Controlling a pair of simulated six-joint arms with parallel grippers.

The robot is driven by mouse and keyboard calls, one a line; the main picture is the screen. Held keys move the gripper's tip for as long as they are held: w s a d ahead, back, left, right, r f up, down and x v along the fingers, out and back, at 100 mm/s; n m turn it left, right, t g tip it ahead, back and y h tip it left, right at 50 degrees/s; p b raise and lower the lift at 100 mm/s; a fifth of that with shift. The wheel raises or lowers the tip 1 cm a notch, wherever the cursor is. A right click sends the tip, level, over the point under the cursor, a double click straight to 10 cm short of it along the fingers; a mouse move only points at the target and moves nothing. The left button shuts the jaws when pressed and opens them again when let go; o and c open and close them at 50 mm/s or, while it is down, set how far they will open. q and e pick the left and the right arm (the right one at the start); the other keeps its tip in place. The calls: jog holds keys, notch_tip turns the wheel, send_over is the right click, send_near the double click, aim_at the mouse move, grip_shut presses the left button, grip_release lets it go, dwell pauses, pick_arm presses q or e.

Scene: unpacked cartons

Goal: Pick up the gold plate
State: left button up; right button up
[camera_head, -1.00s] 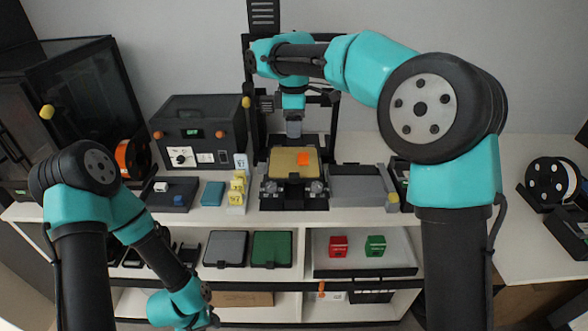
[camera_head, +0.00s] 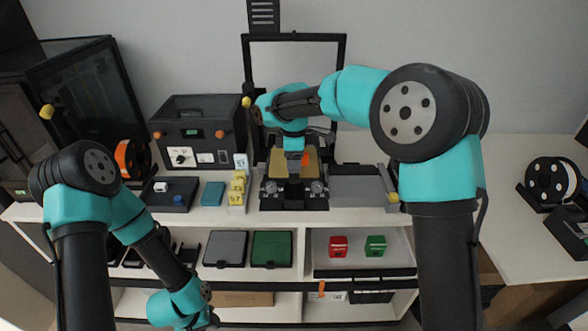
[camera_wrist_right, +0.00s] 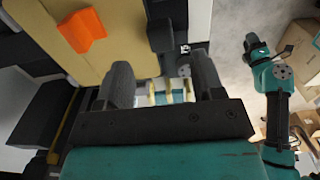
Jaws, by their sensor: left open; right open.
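The gold plate (camera_head: 279,166) lies flat on the bed of the printer-like machine in the middle of the bench. An orange piece (camera_head: 306,159) sits on it; this piece (camera_wrist_right: 82,30) also shows in the right wrist view. My right gripper (camera_head: 294,172) points down over the front part of the plate and hides some of it. In the right wrist view its two fingers (camera_wrist_right: 163,78) are apart with nothing held between them, and the gold plate (camera_wrist_right: 120,45) lies beyond them. My left arm hangs low at the bottom left, its gripper out of the picture.
The machine's dark frame (camera_head: 341,75) rises behind the plate. Small yellow blocks (camera_head: 237,190) stand left of it, and a grey tray (camera_head: 356,186) is on the right. Red (camera_head: 338,246) and green (camera_head: 375,246) boxes sit on the shelf below.

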aim_at(294, 175)
jog(key=shift+f, duration=0.1)
jog(key=shift+f, duration=2.5)
jog(key=shift+c, duration=0.4)
grip_shut()
